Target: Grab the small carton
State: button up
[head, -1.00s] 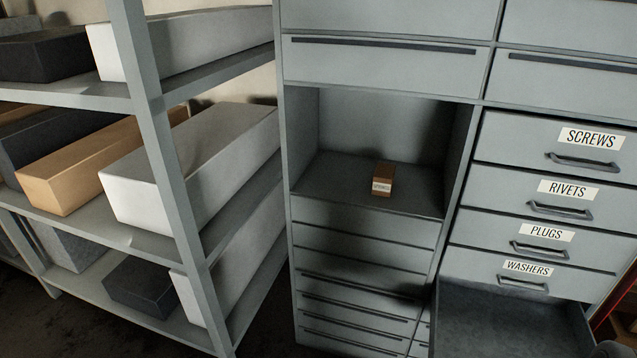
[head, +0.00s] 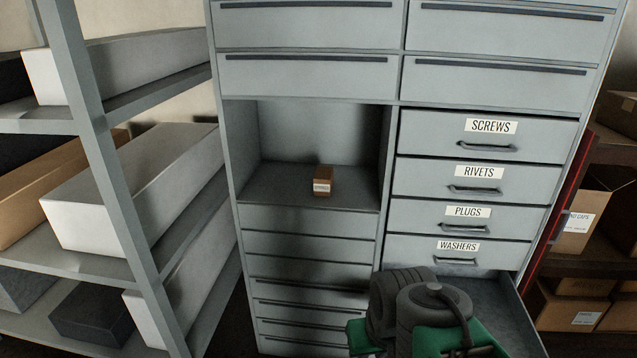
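The small carton (head: 323,180) is a brown box with a white label on its front. It sits upright on the floor of the open niche in the grey cabinet, near the niche's front edge and right of its middle. My arm, dark grey with green parts, shows at the bottom, in front of the open lower drawer. It is below and to the right of the carton and apart from it. My gripper's fingers cannot be made out.
Drawers labelled SCREWS, RIVETS, PLUGS and WASHERS (head: 458,251) are right of the niche. An open drawer (head: 507,312) juts out below them. A shelf rack (head: 100,140) with long boxes stands at left. Cartons (head: 583,222) fill a red-edged rack at right.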

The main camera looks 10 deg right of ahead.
aim_at(324, 178)
jog(key=u, duration=0.45)
jog(key=i, duration=0.75)
jog(key=u, duration=0.65)
jog(key=i, duration=0.65)
